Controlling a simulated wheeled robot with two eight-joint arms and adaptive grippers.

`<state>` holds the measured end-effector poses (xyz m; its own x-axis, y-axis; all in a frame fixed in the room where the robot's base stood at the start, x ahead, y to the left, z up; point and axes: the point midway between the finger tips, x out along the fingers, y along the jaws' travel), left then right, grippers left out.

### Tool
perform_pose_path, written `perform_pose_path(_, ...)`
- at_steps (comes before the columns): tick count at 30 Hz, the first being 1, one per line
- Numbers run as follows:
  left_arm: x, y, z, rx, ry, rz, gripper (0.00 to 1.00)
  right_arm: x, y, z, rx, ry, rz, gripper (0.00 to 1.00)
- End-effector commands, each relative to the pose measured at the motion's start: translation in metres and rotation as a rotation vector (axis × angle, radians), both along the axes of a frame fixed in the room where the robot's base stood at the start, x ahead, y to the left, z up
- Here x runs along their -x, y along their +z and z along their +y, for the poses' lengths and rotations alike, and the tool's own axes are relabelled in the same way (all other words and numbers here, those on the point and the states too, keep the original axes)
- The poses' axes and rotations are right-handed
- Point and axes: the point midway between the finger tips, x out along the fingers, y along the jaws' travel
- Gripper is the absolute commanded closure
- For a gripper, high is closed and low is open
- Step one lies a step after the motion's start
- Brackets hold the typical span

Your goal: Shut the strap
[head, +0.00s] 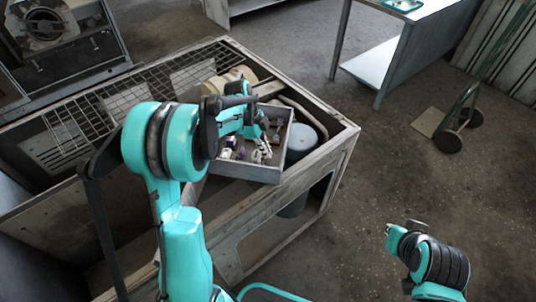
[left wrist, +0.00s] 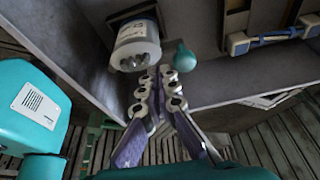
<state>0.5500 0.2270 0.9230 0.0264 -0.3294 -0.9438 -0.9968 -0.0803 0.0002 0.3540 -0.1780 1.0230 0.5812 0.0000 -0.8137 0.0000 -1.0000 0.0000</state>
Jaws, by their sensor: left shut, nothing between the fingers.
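My left gripper (head: 262,150) is over a grey open-topped box (head: 245,172) in the housing. In the left wrist view its grey and purple fingers (left wrist: 158,90) are shut with nothing held. Just beyond the fingertips are a white labelled cylinder (left wrist: 135,45) and a small teal knob (left wrist: 184,57); I cannot tell if they touch. A blue and white bar-shaped part (left wrist: 265,40) sits to the right on a grey wall. I cannot make out for certain which part is the strap. My right arm shows at the lower right of the head view, but its fingers do not.
The housing frame (head: 320,170) has a wire grid (head: 100,110) on its left. A round grey canister (head: 302,138) stands right of the box. A grey table (head: 400,50) and a hand truck (head: 465,115) stand behind.

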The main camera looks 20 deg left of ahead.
Motion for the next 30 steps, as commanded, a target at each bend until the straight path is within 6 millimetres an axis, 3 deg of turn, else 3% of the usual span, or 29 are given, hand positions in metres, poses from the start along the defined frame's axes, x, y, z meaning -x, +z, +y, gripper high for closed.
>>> perform_pose_path(9, 0.002, 0.064, 0.023, 0.000, 0.002, 0.001, 1.00, 0.000, 0.000, 0.000, 0.000, 0.000, 0.000, 1.00)
perform_pose_path(15, 0.003, 0.088, 0.031, 0.000, 0.002, 0.002, 1.00, 0.000, 0.000, 0.000, 0.000, 0.000, 0.000, 1.00)
perform_pose_path(30, 0.003, 0.093, 0.033, 0.000, 0.001, 0.000, 1.00, 0.000, 0.000, 0.000, 0.000, 0.000, 0.000, 1.00)
